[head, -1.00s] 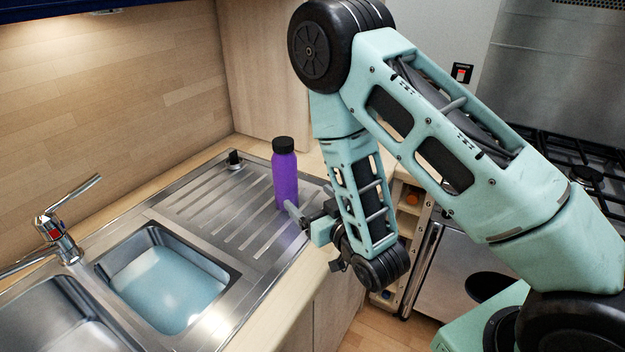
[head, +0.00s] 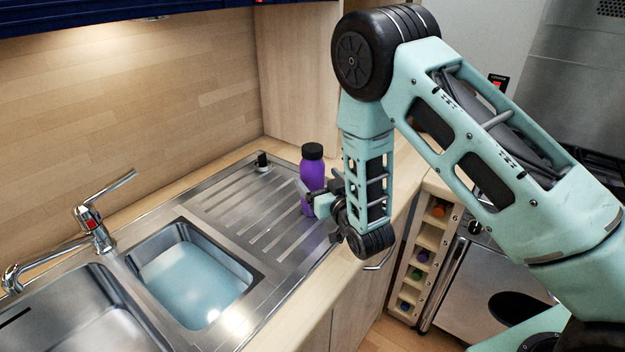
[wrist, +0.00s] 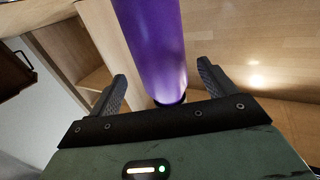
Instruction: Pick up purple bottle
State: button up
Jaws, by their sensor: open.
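The purple bottle (head: 313,170) with a black cap stands upright on the sink's ribbed steel drainboard (head: 240,213). My gripper (head: 306,192) is at the bottle's lower part, reaching in from the right, and partly hides it. In the wrist view the bottle (wrist: 155,45) rises between the two dark fingers of my gripper (wrist: 162,88). The fingers are open, with a visible gap on each side of the bottle.
A sink basin (head: 190,275) and a chrome tap (head: 92,228) are to the left of the drainboard. A black plug-like piece (head: 262,161) is at its back corner. A wooden panel (head: 298,80) stands behind the bottle. A bottle rack (head: 425,255) is below right.

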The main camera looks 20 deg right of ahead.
jog(key=shift+w+a+f+p, duration=0.1)
jog(key=shift+w+a+p, duration=0.1)
jog(key=shift+w+p, duration=0.55)
jog(key=shift+w+a+f+p, duration=0.15)
jog(key=shift+w+a+p, duration=0.1)
jog(key=shift+w, duration=0.85)
jog(key=shift+w+a+f+p, duration=0.15)
jog(key=shift+w+p, duration=0.35)
jog(key=shift+w, duration=0.45)
jog(key=shift+r, duration=0.1)
jog(key=c, duration=1.3)
